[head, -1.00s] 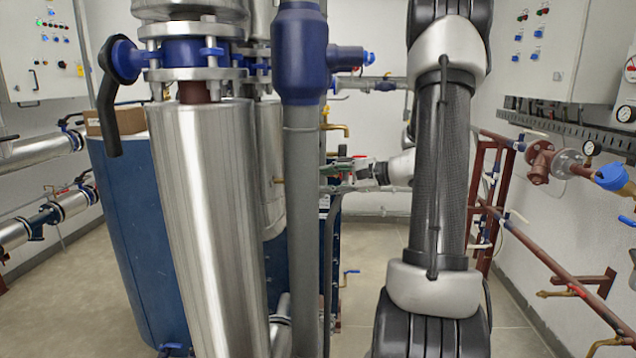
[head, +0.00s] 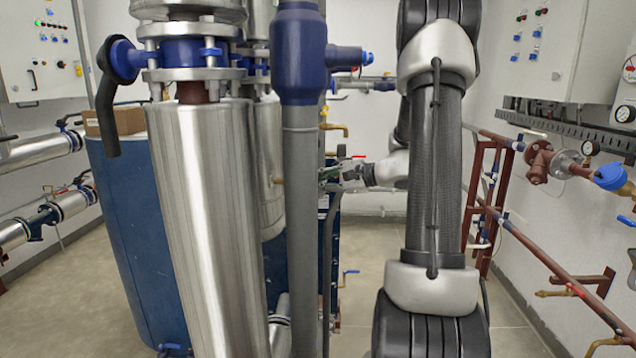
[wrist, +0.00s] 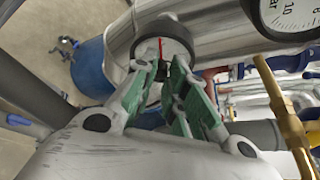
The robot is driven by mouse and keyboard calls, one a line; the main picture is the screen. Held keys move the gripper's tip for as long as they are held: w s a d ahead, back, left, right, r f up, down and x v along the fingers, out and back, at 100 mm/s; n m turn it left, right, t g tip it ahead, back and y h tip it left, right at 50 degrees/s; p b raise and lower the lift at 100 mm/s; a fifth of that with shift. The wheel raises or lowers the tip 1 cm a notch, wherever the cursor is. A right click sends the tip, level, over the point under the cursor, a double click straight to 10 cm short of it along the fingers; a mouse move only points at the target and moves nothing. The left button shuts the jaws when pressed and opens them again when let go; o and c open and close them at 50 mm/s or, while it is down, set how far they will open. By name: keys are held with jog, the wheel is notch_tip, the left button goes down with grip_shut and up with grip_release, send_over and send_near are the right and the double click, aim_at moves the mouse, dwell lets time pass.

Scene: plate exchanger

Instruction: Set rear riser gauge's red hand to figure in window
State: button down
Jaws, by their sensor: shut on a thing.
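Which part of the gauge this knob belongs to I cannot tell. In the head view my gripper (head: 330,174) is small, beside the grey riser pipe (head: 303,220), and partly hidden. A white gauge dial (wrist: 290,14) with black figures, cut off by the frame, shows at the top right of the wrist view. The red hand's reading and the window figure are not legible.
A brass valve fitting (wrist: 287,110) stands close to my gripper's right in the wrist view. A large silver insulated pipe (head: 215,220) and a blue tank (head: 125,230) fill the left of the head view. Brown pipes (head: 545,260) line the right wall. Floor is open between.

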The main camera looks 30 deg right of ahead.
jog(key=shift+m, duration=0.3)
dwell(0.5)
jog(key=shift+w+d+m+g+y, duration=0.15)
jog(key=shift+m+g+y, duration=0.3)
jog(key=shift+m+g, duration=0.8)
jog(key=shift+w+d+m+g+y, duration=0.1)
jog(key=shift+m+g+y, duration=0.5)
jog(key=shift+m, duration=1.15)
jog(key=shift+w+d+m+g+y, duration=0.15)
jog(key=shift+m+g+y, duration=0.2)
jog(key=shift+m+g, duration=0.95)
jog(key=shift+a+m, duration=0.1)
jog(key=shift+m, duration=0.3)
jog(key=c, duration=1.4)
grip_release()
jog(key=shift+r, duration=0.1)
